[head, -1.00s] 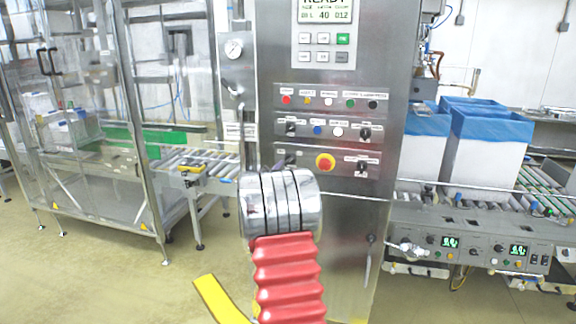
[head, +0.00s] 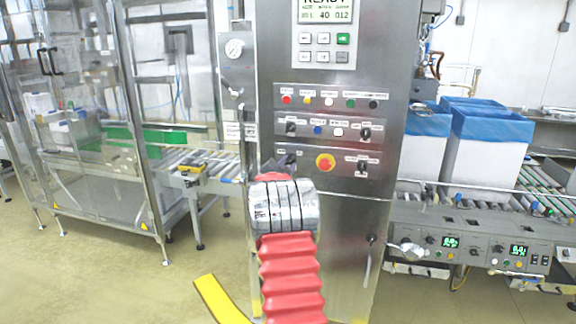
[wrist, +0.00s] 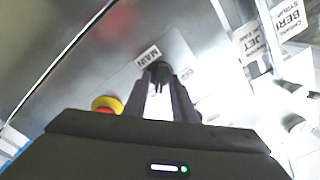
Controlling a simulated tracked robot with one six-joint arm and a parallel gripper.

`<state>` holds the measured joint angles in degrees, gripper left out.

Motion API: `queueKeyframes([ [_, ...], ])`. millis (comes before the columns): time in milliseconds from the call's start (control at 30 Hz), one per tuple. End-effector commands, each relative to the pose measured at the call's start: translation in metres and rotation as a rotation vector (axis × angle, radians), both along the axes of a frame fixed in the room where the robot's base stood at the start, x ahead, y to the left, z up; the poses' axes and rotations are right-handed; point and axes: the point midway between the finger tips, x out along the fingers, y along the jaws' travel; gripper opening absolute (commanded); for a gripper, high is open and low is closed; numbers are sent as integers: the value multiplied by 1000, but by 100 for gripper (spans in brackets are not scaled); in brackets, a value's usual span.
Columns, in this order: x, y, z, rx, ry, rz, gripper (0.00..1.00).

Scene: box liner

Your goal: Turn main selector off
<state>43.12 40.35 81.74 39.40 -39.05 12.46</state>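The main selector (wrist: 158,67) is a dark knob by the label reading MAIN (wrist: 148,55) on the steel control panel (head: 330,225). My gripper (wrist: 160,77) reaches the panel, its two dark fingers at the knob. A gap shows between the fingers farther back, but the tips merge with the dark knob, so grip and the knob's setting cannot be told. In the head view my gripper (head: 287,162) is at the lower left of the panel, and the selector there is largely hidden behind it.
A red emergency stop on a yellow ring (head: 325,163) sits right of the gripper; it also shows in the wrist view (wrist: 107,104). Another dark selector (head: 361,167) is farther right. Rows of buttons (head: 329,101) and selectors are above. A conveyor (head: 470,240) stands at right.

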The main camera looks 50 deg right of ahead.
Motion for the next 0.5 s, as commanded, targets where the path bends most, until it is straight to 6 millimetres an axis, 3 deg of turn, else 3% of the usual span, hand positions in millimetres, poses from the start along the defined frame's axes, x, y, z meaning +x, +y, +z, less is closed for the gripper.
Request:
queueKeyframes([
  [333,0,0,0,0,0,0,0],
  [500,-1,0,0,0,0,-1,0],
])
